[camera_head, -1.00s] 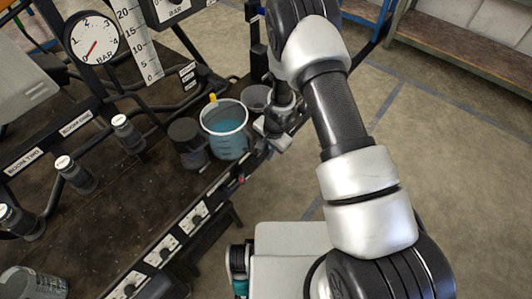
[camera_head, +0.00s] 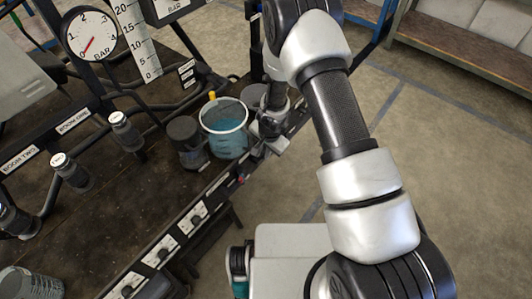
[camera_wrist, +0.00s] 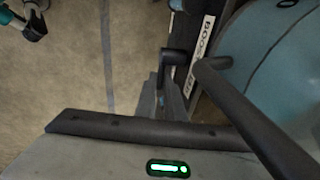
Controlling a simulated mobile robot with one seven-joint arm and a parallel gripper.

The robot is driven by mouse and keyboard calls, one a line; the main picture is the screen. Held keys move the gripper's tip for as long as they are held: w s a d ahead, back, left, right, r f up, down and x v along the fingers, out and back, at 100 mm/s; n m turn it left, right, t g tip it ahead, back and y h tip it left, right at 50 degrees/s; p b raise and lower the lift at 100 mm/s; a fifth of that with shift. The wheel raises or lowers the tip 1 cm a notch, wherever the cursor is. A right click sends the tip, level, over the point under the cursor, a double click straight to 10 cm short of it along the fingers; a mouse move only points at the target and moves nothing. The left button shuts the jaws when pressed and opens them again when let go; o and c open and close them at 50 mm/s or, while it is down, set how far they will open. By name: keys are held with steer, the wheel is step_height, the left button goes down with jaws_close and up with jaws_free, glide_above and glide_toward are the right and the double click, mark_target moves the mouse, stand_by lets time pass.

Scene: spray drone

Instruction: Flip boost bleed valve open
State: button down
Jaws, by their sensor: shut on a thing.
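In the head view, my gripper (camera_head: 268,142) is at the right edge of the dark bench, beside a clear jug (camera_head: 224,132) of blue liquid. In the wrist view, my gripper's fingers (camera_wrist: 170,96) are close together on a small black lever (camera_wrist: 174,57), which I take to be the boost bleed valve. A white label (camera_wrist: 201,48) reading "BOOST B" is next to it, partly cut off by a dark bar. The valve body is mostly hidden, and its turn angle is hard to tell. In the head view my arm and gripper cover the valve.
A dark lidded container (camera_head: 187,143) stands left of the jug. A grey bowl (camera_head: 254,96) is behind my gripper, partly hidden. A pressure gauge (camera_head: 92,35) reads near zero. Several labelled panels (camera_head: 161,252) line the bench's front edge. Open floor (camera_head: 430,170) lies to the right.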

steer(key=c, duration=1.9)
jaws_free()
steer(key=shift+o, duration=0.2)
steer(key=shift+r, duration=0.1)
steer(key=p+v, duration=0.4)
steer(key=v, duration=1.3)
steer(key=shift+r, duration=0.15)
steer(key=shift+s, duration=0.1)
